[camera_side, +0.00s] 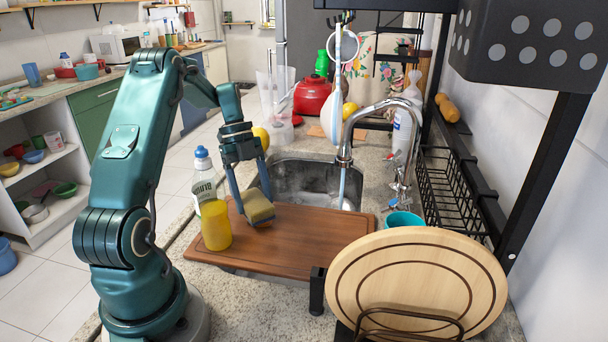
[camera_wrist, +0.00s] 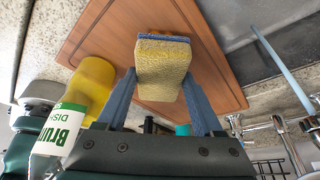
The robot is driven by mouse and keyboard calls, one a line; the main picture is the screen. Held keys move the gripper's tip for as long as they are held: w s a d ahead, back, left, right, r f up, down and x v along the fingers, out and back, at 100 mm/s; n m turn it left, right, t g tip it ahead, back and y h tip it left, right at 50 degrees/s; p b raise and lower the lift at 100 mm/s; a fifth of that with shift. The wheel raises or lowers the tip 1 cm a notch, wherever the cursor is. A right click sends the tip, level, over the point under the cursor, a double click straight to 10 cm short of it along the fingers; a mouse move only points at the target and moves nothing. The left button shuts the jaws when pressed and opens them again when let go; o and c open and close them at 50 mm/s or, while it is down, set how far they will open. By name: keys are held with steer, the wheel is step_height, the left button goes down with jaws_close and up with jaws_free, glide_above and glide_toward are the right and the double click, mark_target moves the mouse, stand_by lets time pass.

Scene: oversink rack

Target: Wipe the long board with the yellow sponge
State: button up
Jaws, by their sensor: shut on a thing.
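The long board (camera_side: 310,240) is brown wood and lies flat across the front of the sink. It also shows in the wrist view (camera_wrist: 100,40). The yellow sponge (camera_side: 258,207) has a blue layer on one side. In the wrist view the sponge (camera_wrist: 162,65) sits between the two blue fingers. My gripper (camera_side: 255,200) is shut on the sponge and holds it low at the board's left part. The blue side faces the board. I cannot tell for sure whether the sponge touches the wood.
The faucet (camera_side: 375,125) rises behind the board. A round wooden board (camera_side: 418,285) stands at the front right. The board's right half is clear.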

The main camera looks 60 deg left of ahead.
mark_target(270, 201)
steer(key=shift+w+d, duration=1.35)
steer(key=shift+d, duration=0.05)
steer(key=shift+s+a, duration=2.7)
steer(key=shift+a, duration=0.05)
steer(key=shift+r, duration=3.25)
